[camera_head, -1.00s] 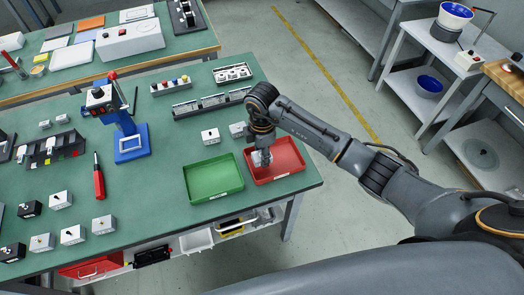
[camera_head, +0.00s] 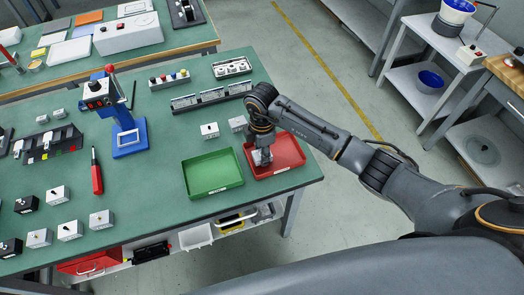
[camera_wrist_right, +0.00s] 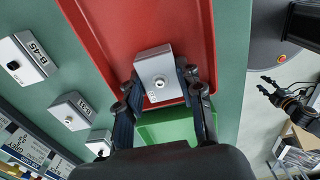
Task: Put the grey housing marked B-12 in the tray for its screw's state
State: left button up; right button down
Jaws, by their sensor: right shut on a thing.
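A grey housing (camera_wrist_right: 160,76) with a screw in its top face is held between the fingers of my right gripper (camera_wrist_right: 164,92). No marking is readable on it. In the head view my right gripper (camera_head: 262,150) points down over the red tray (camera_head: 290,166), with the housing at or just above its floor; I cannot tell whether they touch. The green tray (camera_head: 212,175) is empty, left of the red one. In the wrist view my left gripper (camera_wrist_right: 266,86) shows small at the right, its fingers apart and empty.
Several more housings (camera_head: 70,230) stand at the front left. A blue press stand (camera_head: 128,140), a red screwdriver (camera_head: 96,172) and a dark rail (camera_head: 211,98) are on the green table.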

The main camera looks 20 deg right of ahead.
jog(key=shift+f, duration=0.1)
jog(key=c, duration=0.8)
grip_release()
notch_tip(320, 180, up, 12)
